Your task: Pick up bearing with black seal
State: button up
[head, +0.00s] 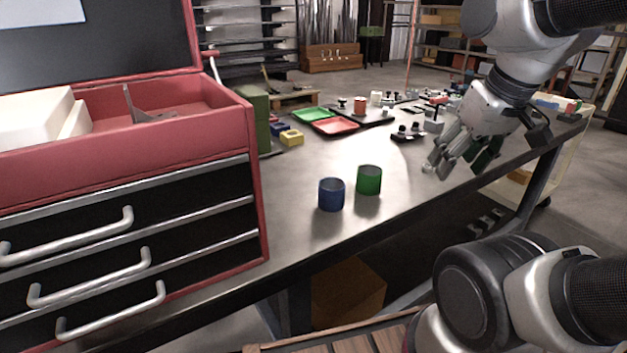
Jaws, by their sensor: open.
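My gripper (458,164) is open over the right part of the grey workbench (310,165), with its fingers pointing down. A small pale object (427,168) lies close by its left fingertip; I cannot tell what it is. Left of the gripper, a small black holder (408,134) carries dark round pieces. They are too small to tell whether one is the bearing with the black seal. The gripper may hide part of the bench behind it.
A blue cup (331,194) and a green cup (369,180) stand near the front edge. A red tool chest (255,180) fills the left. Green (311,114) and red (335,126) trays lie farther back. Bare bench lies between the cups and gripper.

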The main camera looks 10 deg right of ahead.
aim_at(426, 167)
jog(key=z, duration=0.75)
jog(key=l+u, duration=0.15)
jog(key=u, duration=0.25)
jog(key=i+l+u, duration=0.1)
jog(key=u, duration=0.3)
jog(key=l+u, duration=0.25)
jog(key=l, duration=0.6)
jog(key=l+u, duration=0.3)
jog(key=l, duration=1.2)
